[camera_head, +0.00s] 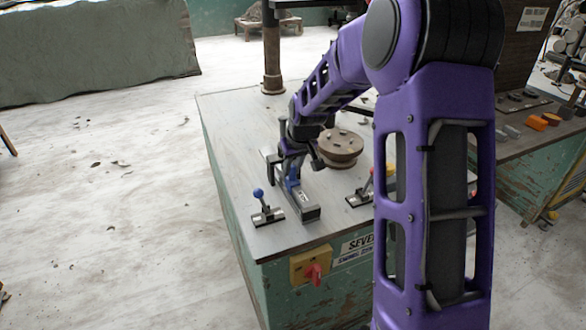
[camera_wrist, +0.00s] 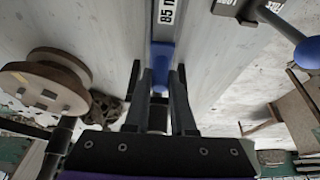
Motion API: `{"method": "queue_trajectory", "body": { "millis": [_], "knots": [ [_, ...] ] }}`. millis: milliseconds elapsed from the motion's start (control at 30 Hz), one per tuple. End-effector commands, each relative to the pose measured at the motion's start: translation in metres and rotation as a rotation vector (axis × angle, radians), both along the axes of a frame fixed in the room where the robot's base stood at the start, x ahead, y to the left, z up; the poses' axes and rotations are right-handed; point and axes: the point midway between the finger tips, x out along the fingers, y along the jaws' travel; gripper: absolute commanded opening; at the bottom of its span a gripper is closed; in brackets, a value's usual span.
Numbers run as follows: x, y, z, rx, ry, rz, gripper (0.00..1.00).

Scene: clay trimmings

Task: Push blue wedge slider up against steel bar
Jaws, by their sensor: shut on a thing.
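The blue wedge slider (camera_wrist: 162,55) sits on a grey metal rail with a white "85 m…" label in the wrist view; the rail also shows in the head view (camera_head: 310,212). A bit of blue from the slider (camera_head: 292,179) shows below my gripper in the head view. My gripper (camera_wrist: 157,78) points down with its two fingers shut on the slider's near part. An upright grey metal piece (camera_head: 268,160) stands at the rail's far left; I cannot tell whether it is the steel bar. My fingers and wrist hide part of the slider and any gap.
A blue-knobbed lever (camera_head: 264,205) stands left of the rail, and a red-knobbed lever (camera_head: 362,190) right of it. A round wooden wheel (camera_head: 341,146) stands behind to the right. A dark post (camera_head: 272,50) rises at the table's back. The table's left back is bare.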

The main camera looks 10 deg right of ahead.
Motion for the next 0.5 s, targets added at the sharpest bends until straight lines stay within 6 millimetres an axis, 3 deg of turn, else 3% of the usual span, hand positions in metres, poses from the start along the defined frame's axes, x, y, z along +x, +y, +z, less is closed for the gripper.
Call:
{"method": "queue_trajectory", "body": {
  "millis": [233,267,300,400,500],
  "knots": [
    [-0.002,-0.0005,-0.0007,-0.001,0.007,0.0,0.0],
    [-0.002,-0.0005,-0.0007,-0.001,0.007,0.0,0.25],
    [-0.0021,-0.0005,-0.0007,-0.001,0.007,0.0,0.33],
    [-0.0018,-0.0005,-0.0005,-0.001,0.006,0.0,0.51],
    [-0.0015,-0.0004,-0.0004,-0.001,0.005,0.0,0.54]
  ]
}}
